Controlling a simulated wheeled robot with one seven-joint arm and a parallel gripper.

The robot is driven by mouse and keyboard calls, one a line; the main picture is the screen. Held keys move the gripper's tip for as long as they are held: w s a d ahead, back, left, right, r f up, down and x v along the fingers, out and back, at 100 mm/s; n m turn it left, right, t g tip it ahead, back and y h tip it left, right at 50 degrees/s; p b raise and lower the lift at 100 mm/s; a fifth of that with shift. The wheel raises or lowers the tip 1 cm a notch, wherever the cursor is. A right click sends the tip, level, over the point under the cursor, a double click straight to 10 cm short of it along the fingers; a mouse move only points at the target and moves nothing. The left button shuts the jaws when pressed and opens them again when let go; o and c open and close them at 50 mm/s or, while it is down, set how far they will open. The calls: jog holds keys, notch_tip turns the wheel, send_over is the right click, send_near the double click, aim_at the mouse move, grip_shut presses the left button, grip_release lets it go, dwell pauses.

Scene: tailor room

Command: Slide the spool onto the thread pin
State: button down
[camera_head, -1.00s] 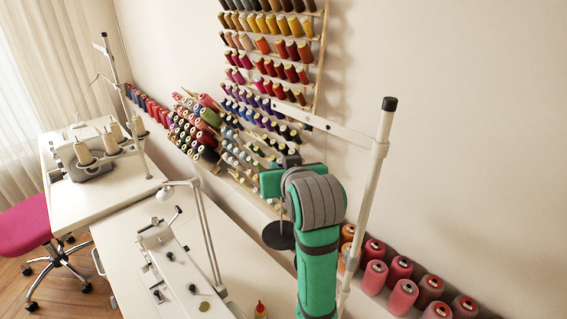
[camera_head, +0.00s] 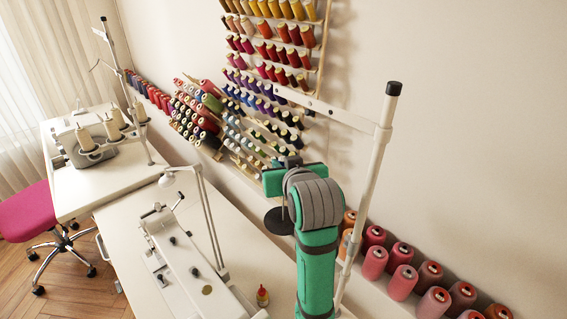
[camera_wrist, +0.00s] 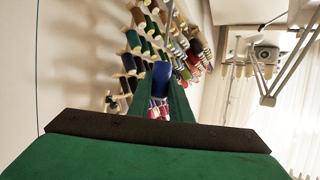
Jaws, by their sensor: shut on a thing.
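In the wrist view, a blue spool (camera_wrist: 161,74) stands out beyond the dark edge of my green gripper (camera_wrist: 158,95), between its two fingers, which are shut on it. A thin upright rod (camera_wrist: 168,14) shows just above the spool; I cannot tell whether it is the thread pin or whether it touches the spool. In the head view, my green gripper (camera_head: 285,180) is beside the white thread stand pole (camera_head: 370,180). A black round plate (camera_head: 279,220) shows just below my gripper. The spool is hidden in the head view.
A wall rack (camera_head: 290,40) and a slanted rack (camera_head: 195,120) hold several coloured spools. Red and pink cones (camera_head: 402,282) stand along the wall at right. The white table (camera_head: 235,245) carries a sewing machine (camera_head: 185,265), a lamp arm (camera_head: 210,220) and a small bottle (camera_head: 262,296).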

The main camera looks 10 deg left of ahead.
jog(key=shift+s+d+f, duration=0.1)
jog(key=shift+f, duration=0.3)
dwell(0.5)
jog(key=shift+f, duration=1.2)
jog(key=shift+s, duration=0.1)
jog(key=shift+f, duration=4.2)
